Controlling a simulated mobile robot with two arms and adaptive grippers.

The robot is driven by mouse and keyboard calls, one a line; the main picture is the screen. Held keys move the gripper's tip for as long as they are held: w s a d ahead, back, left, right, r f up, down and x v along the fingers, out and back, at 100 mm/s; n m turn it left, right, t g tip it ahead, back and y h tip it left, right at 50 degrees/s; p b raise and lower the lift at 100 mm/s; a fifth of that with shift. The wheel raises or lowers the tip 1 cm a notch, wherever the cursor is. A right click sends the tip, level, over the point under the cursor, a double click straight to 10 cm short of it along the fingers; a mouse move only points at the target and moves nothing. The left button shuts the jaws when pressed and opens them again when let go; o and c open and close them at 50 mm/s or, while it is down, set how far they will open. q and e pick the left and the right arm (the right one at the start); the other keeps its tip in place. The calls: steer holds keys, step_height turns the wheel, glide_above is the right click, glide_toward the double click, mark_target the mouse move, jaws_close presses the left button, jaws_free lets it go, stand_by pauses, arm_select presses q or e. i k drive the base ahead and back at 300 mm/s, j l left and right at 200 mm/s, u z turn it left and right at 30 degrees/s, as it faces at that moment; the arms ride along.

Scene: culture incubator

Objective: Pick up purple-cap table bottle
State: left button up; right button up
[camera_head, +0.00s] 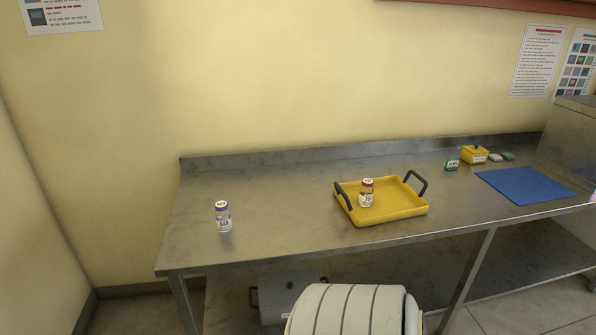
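The purple-cap bottle (223,217) stands upright on the left part of the steel table (280,190). It is a small clear bottle with a white label and a purple cap with a white top. Nothing touches it. Neither of my grippers shows in the head view.
A yellow tray (402,208) with two dark handles holds a red-cap bottle (366,193). A blue mat (524,186), a small yellow box (474,154) and a green box (452,164) lie farther right. The table around the purple-cap bottle is clear.

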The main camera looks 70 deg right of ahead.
mark_target(222, 215)
steer(key=z, duration=2.35)
steer(key=i+j+u, duration=0.6)
steer(key=i, duration=0.15)
steer(key=l, duration=0.1)
